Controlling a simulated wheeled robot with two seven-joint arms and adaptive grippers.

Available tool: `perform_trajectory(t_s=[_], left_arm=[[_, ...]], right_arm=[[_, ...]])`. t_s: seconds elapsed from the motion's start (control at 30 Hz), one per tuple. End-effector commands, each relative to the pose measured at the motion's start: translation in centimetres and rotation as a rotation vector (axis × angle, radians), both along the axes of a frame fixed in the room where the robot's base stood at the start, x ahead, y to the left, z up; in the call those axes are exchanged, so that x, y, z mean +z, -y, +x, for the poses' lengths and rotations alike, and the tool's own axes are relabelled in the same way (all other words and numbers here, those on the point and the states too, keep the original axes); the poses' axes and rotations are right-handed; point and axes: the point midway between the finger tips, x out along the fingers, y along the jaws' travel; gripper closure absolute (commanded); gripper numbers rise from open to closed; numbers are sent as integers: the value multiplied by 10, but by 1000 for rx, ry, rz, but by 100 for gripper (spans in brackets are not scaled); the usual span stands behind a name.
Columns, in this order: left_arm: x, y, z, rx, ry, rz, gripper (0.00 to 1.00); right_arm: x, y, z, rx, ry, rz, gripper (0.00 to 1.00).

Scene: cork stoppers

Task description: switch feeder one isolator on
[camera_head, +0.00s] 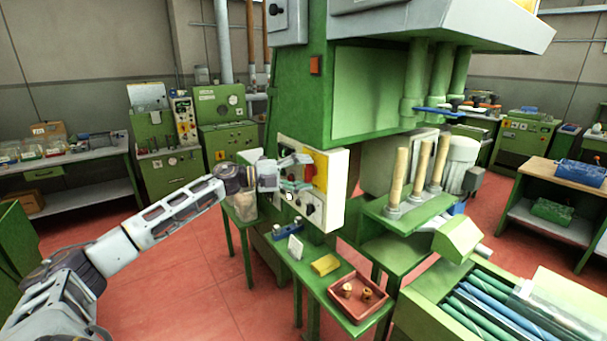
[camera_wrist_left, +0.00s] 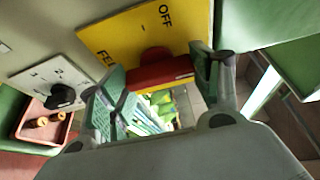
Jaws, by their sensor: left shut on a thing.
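The feeder isolator has a red handle (camera_wrist_left: 155,74) on a yellow plate (camera_wrist_left: 118,38), seen close up in the wrist view. The plate carries the word OFF and part of a word starting FEE. My left gripper (camera_head: 298,174) is at the front of the white control panel (camera_head: 331,195) on the green machine. In the wrist view its two fingers (camera_wrist_left: 158,92) lie on either side of the red handle, shut on it. The handle's lower side is partly hidden by the fingers. My right gripper is not in view.
A black rotary knob (camera_wrist_left: 61,95) sits on a white dial plate beside the yellow plate. Wooden-handled levers (camera_head: 420,165) stand to the right.

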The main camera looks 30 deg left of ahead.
Motion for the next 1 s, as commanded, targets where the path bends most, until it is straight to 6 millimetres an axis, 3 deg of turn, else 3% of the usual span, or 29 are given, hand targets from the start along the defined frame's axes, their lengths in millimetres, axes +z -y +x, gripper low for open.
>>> perform_trajectory(t_s=[0.27, 0.3, 0.47, 1.0], left_arm=[[-2, 1, 0, -1, -1, 5, 60], [-2, 1, 0, -1, -1, 5, 33], [-1, 0, 0, -1, -1, 4, 14], [0, -1, -1, 0, 0, 1, 14]], right_arm=[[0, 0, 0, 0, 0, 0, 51], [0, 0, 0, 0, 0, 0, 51], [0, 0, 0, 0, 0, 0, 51], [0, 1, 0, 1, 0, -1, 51]])
